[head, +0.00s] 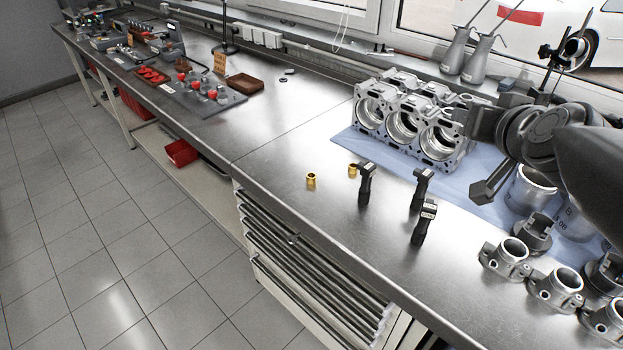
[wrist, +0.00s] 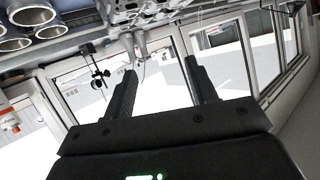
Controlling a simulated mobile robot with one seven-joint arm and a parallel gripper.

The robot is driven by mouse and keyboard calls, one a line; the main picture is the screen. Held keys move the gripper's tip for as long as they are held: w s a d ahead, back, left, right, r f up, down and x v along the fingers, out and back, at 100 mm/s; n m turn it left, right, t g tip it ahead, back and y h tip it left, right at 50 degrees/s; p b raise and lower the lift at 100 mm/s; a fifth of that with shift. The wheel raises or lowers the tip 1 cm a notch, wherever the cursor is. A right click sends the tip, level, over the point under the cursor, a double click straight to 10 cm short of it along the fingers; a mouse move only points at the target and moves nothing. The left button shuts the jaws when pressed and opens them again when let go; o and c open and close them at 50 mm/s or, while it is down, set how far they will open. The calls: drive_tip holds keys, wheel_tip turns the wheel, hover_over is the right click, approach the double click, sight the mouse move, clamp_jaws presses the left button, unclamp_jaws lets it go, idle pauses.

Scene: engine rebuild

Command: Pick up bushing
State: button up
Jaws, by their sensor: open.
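Two small brass-coloured bushings stand on the metal workbench in the head view. One bushing (head: 311,179) is in the open near the front edge. The other bushing (head: 352,169) is partly hidden behind a black upright tool (head: 366,184). My gripper (wrist: 163,82) is open and empty in the wrist view, its two dark fingers apart. It faces the windows, and no bushing shows between or near its fingers. In the head view my arm is at the right, well apart from both bushings.
An engine block (head: 408,122) stands on a blue mat (head: 352,143) behind the bushings. Two more black upright tools (head: 421,188) (head: 425,222) are to the right. Several grey metal parts (head: 505,258) crowd the front right. The bench left of the bushings is clear.

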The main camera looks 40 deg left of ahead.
drive_tip(key=a+t+y, duration=0.2)
drive_tip(key=a, duration=1.8)
drive_tip(key=s+a+f+m+t+h, duration=0.1)
drive_tip(key=s+a+f+h, duration=0.1)
drive_tip(key=s+a+f, duration=0.3)
drive_tip(key=s+a+f+t+h, duration=0.1)
drive_tip(key=s+a+f, duration=0.25)
drive_tip(key=a, duration=0.35)
drive_tip(key=s+a+f+h, duration=0.1)
drive_tip(key=s+a+f, duration=0.1)
drive_tip(key=s+f, duration=0.15)
approach(310, 181)
drive_tip(key=shift+s+r, duration=0.2)
drive_tip(key=shift+s, duration=0.75)
drive_tip(key=shift+w+a+f+m, duration=0.1)
drive_tip(key=shift+w+f+m, duration=0.15)
drive_tip(key=shift+m, duration=0.05)
drive_tip(key=x, duration=1)
drive_tip(key=shift+w+d+r, duration=0.2)
drive_tip(key=shift+w, duration=0.1)
